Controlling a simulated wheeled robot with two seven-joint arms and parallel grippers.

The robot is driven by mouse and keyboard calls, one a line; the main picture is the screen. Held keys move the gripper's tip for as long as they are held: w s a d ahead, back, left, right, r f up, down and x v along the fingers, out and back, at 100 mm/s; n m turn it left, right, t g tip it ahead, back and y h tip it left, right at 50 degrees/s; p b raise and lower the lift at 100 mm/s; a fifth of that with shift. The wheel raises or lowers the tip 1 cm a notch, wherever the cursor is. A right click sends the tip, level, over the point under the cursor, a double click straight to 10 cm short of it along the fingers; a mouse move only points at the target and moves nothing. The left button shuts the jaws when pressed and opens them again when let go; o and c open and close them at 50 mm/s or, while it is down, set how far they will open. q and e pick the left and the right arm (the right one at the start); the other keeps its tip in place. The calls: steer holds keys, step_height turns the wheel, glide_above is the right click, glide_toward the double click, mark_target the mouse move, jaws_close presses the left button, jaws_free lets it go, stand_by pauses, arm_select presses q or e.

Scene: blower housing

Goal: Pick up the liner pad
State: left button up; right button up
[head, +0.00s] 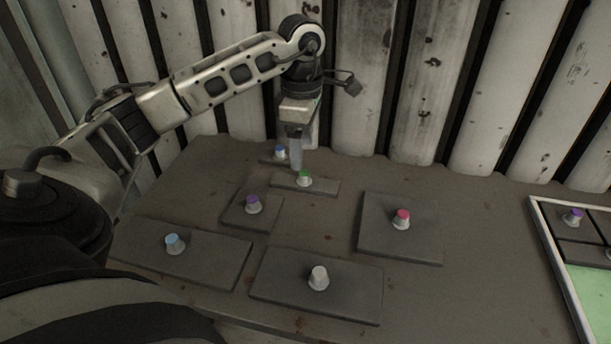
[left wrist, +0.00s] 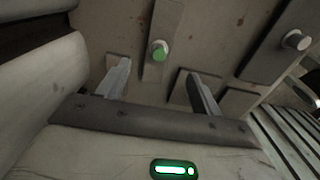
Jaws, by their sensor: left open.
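Several flat dark grey pads with coloured knobs lie on the table; I cannot tell which one is the liner pad. My left gripper (head: 296,166) is open and points down at the back of the table, close to the small green-knobbed pad (head: 323,186) and the blue-knobbed pad (head: 268,159) behind it. In the left wrist view, the open fingers (left wrist: 156,75) show with nothing between them, and the green knob (left wrist: 159,50) is just beyond them. The blue-knobbed pad is partly hidden by the gripper in the head view. My right gripper is not in view.
Pads with purple (head: 240,215), light blue (head: 212,262), white (head: 345,295) and red (head: 425,245) knobs lie in front. A pale-rimmed tray (head: 548,236) with dark pieces and a green floor stands at right. A ribbed wall (head: 360,90) closes the back.

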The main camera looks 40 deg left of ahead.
mark_target(304, 172)
arm_select(q)
steer(key=shift+w+d+f+p, duration=0.1)
steer(key=shift+f+p, duration=0.2)
steer(key=shift+f, duration=1.5)
steer(key=shift+w+f+p, duration=0.1)
steer(key=shift+f+p, duration=0.15)
steer(key=shift+f, duration=1.5)
steer(key=c, duration=1.1)
